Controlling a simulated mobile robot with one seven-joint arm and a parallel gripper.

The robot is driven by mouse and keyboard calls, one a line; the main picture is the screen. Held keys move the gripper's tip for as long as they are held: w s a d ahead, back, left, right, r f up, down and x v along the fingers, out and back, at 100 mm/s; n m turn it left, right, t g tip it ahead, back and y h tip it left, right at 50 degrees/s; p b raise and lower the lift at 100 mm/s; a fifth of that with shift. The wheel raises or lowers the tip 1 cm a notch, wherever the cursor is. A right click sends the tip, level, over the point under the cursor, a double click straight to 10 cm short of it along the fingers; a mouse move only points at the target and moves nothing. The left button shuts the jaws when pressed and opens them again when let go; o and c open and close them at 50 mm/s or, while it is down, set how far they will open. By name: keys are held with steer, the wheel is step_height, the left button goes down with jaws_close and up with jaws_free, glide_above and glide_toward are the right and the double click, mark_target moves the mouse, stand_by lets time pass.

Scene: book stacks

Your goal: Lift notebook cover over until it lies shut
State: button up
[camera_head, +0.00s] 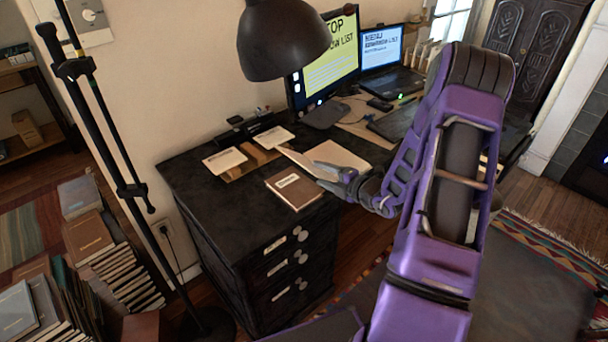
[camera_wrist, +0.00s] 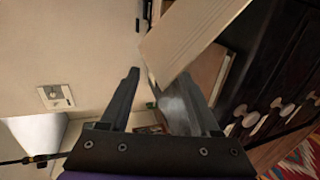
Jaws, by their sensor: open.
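The notebook (camera_head: 348,153) is at the desk's front edge, with a pale, cream-coloured panel showing. My gripper (camera_head: 338,172) is beside its near side and partly covers it. In the wrist view my gripper (camera_wrist: 158,92) is open, with its two fingers apart. A cream panel, seemingly the notebook's cover (camera_wrist: 192,38), stands tilted above the desk and reaches down to the right finger. I cannot tell whether it touches the finger. Its hinge is not clear in either view.
A brown book with a label (camera_head: 294,190) lies left of the notebook. Pale cards (camera_head: 225,160) lie behind it on the dark desk (camera_head: 190,175). A lamp (camera_head: 282,40) hangs above. A monitor (camera_head: 325,60) and a laptop (camera_head: 392,80) stand at the back.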

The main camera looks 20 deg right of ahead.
steer(key=shift+d+r, duration=0.15)
steer(key=shift+r, duration=0.1)
steer(key=shift+w+d+r+p, duration=0.25)
steer(key=shift+d+r+p, duration=0.35)
steer(key=shift+r, duration=0.2)
steer(key=shift+w+d+r, duration=0.25)
steer(key=shift+d+r, duration=0.3)
steer(key=shift+d, duration=0.15)
steer(key=shift+w+d+r, duration=0.3)
steer(key=shift+d+r, duration=0.2)
steer(key=shift+d, duration=0.4)
